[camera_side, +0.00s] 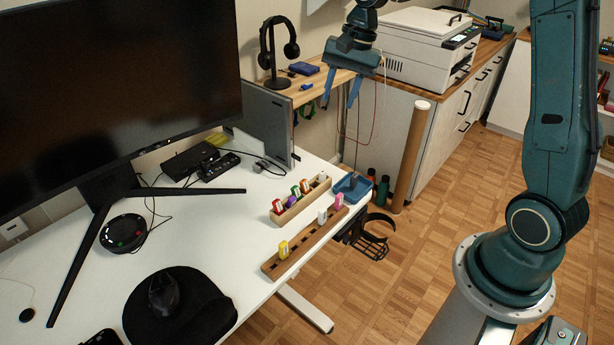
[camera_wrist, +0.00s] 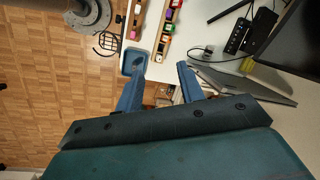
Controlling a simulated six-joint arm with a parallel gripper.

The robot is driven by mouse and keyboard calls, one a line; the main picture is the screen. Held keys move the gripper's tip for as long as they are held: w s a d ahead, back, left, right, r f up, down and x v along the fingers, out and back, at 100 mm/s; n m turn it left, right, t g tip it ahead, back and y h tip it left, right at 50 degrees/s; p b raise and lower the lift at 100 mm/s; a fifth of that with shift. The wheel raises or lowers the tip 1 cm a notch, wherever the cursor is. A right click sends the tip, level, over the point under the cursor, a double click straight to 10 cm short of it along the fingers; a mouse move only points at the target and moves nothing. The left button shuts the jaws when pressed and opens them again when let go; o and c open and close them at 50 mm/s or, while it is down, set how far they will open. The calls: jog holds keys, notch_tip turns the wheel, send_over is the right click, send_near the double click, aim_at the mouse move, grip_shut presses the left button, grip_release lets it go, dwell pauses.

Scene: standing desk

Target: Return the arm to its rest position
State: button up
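My gripper (camera_side: 342,90) hangs in the air at the top middle of the side view, beyond the far end of the white desk. Its two blue fingers point down and stand well apart, with nothing between them. In the wrist view my gripper (camera_wrist: 160,88) also shows spread, empty fingers. The desk edge and a blue tray (camera_wrist: 133,62) lie below and beyond the fingertips. My gripper is apart from every object.
The white desk (camera_side: 215,245) holds two wooden racks, front (camera_side: 310,243) and back (camera_side: 298,203), with several coloured pieces. The blue tray (camera_side: 353,187) sits at the desk corner. A cardboard tube (camera_side: 408,155), printer (camera_side: 425,45) and headphone stand (camera_side: 278,83) are near my gripper.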

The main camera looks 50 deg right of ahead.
jog(key=s+a+r+n+t+h, duration=0.1)
jog(key=s+a+r+n, duration=0.25)
jog(key=s, duration=0.25)
jog(key=s+a+r+n+t, duration=0.1)
jog(key=s+a+r+n, duration=0.25)
jog(key=s, duration=0.25)
jog(key=s+n+t+h, duration=0.1)
jog(key=s+n, duration=0.4)
jog(key=s, duration=0.8)
jog(key=shift+a+f+t, duration=0.25)
jog(key=shift+a+t, duration=0.1)
jog(key=shift+t, duration=0.25)
